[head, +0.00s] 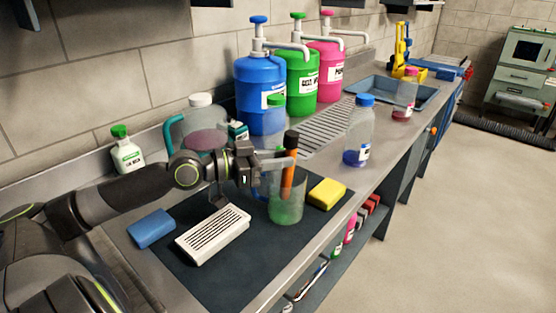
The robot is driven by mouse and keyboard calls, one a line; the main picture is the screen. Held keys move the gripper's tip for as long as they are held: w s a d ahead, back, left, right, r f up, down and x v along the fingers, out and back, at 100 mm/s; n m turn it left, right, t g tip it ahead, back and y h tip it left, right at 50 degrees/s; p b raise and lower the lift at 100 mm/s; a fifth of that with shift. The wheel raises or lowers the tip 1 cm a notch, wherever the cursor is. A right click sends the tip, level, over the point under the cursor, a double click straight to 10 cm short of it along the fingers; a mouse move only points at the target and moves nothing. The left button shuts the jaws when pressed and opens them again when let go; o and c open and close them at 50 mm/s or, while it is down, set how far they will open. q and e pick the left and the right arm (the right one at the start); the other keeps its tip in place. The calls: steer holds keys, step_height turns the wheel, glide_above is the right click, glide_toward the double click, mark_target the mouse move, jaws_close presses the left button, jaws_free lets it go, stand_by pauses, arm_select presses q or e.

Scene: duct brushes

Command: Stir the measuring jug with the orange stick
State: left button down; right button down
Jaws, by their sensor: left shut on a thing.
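The measuring jug (287,209) is clear, with green in its lower part, and stands on the dark mat near the counter's front edge. The orange stick (288,178) has a black top end and stands nearly upright, its lower part inside the jug. My left gripper (284,162) comes in from the left above the jug's rim and is shut on the orange stick just below its black end. The stick's lower tip is hard to make out in the green. My right gripper is not in view.
On the dark mat (205,274) lie a yellow sponge (327,193), a white vented block (213,233) and a blue sponge (152,228). A clear bottle with a blue cap (359,132) stands right of the mat. Blue (259,88), green and pink pump containers stand along the wall.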

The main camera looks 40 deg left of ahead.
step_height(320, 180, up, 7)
steer(key=p, duration=0.7)
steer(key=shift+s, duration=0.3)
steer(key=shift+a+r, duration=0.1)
stand_by(0.7)
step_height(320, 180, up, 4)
steer(key=p, duration=0.4)
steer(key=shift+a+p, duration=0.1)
steer(key=shift+p, duration=0.2)
stand_by(0.5)
